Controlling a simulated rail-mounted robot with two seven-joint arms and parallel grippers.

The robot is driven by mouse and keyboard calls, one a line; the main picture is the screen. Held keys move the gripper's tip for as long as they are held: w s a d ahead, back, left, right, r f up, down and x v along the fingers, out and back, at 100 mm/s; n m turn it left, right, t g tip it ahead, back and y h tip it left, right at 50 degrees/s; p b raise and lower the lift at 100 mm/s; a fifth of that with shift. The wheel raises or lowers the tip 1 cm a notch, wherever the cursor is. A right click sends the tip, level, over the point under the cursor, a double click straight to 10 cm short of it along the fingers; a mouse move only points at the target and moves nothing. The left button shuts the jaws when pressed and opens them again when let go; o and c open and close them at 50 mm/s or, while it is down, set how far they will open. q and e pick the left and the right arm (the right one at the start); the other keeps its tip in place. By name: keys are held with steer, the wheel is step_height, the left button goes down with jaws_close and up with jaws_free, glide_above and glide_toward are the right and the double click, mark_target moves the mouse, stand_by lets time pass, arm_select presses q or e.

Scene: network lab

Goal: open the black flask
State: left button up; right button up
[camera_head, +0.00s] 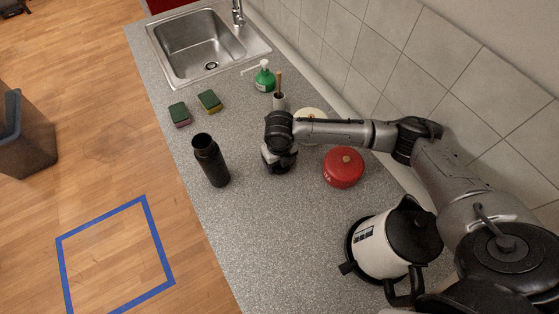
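The black flask (212,162) stands upright on the grey speckled counter, near its left edge. Its top shows a dark round face inside a rim; I cannot tell for sure whether this is a lid or an open mouth. My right arm comes in from the right, and its gripper (279,165) points down over the counter, to the right of the flask and apart from it. The wrist hides most of the fingers, so I cannot tell whether they are open or hold anything. My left gripper is not in view.
A red tea canister (343,168) stands right of my gripper, and a white and black kettle (385,245) nearer. A green soap bottle (265,78), two sponges (180,114) and a sink (208,44) are farther back. The counter in front of the flask is clear.

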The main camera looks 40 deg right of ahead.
steer(key=shift+f, duration=0.1)
steer(key=o, duration=1)
step_height(320, 180, up, 12)
steer(key=shift+r+p, duration=0.1)
steer(key=shift+p, duration=0.65)
steer(key=shift+r, duration=0.1)
